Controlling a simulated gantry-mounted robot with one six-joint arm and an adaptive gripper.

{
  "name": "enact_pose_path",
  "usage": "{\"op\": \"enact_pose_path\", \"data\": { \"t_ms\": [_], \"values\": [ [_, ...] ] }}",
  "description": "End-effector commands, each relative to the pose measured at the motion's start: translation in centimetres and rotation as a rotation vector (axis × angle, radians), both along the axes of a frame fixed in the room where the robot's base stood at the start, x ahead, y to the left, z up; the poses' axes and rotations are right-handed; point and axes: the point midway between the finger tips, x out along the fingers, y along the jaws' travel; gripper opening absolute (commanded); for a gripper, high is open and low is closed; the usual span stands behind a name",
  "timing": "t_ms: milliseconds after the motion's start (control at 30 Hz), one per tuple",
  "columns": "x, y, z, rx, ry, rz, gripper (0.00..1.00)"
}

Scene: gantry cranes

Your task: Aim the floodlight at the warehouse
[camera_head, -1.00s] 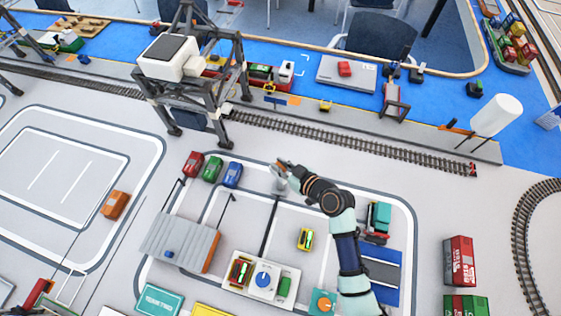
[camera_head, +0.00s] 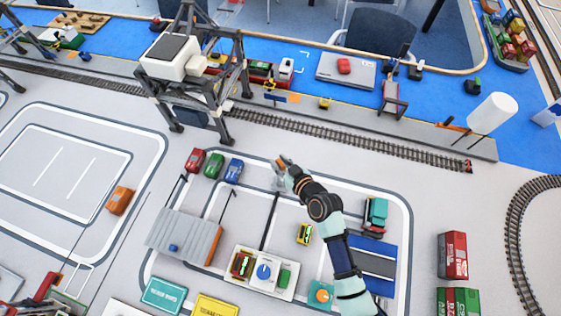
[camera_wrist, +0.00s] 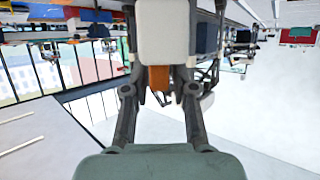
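The warehouse (camera_head: 182,236) is the low building with a grey ribbed roof and an orange end, left of centre in the head view. My gripper (camera_head: 282,163) is up and to the right of it, near the top edge of the marked yard. A small pale grey shape (camera_head: 279,183), possibly the floodlight, shows just below my gripper beside a dark post; its aim is too small to tell. In the wrist view an orange piece (camera_wrist: 158,77) lies between the converging dark fingertips of my gripper (camera_wrist: 160,92). Whether they touch it is unclear.
A dark gantry crane (camera_head: 190,70) stands at upper left. Red, green and blue cars (camera_head: 213,166) are parked left of my gripper. Rails (camera_head: 340,142) run behind.

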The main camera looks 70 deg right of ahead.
Motion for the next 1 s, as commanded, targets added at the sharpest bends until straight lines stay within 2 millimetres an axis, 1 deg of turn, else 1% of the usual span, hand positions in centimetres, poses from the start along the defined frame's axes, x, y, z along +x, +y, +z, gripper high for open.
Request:
{"op": "enact_pose_path", "data": {
  "t_ms": [33,67,300,433,567,700,800,900,1000],
  "values": [
    [0.0,0.0,0.0,0.000,0.000,0.000,0.40],
    [0.0,0.0,0.0,0.000,0.000,0.000,0.42],
    [0.0,0.0,0.0,-0.001,-0.001,0.000,0.42],
    [-0.7,0.5,0.3,0.000,0.000,-0.001,0.42],
    [-2.7,2.0,1.3,0.000,0.001,-0.002,0.42],
    [-5.5,3.9,2.7,0.001,0.001,-0.004,0.42],
    [-7.0,5.2,3.6,0.000,0.000,-0.003,0.42],
    [-8.2,6.0,4.1,0.001,0.001,-0.002,0.42],
    [-8.8,6.5,4.5,0.000,0.000,-0.002,0.42]
  ]
}}
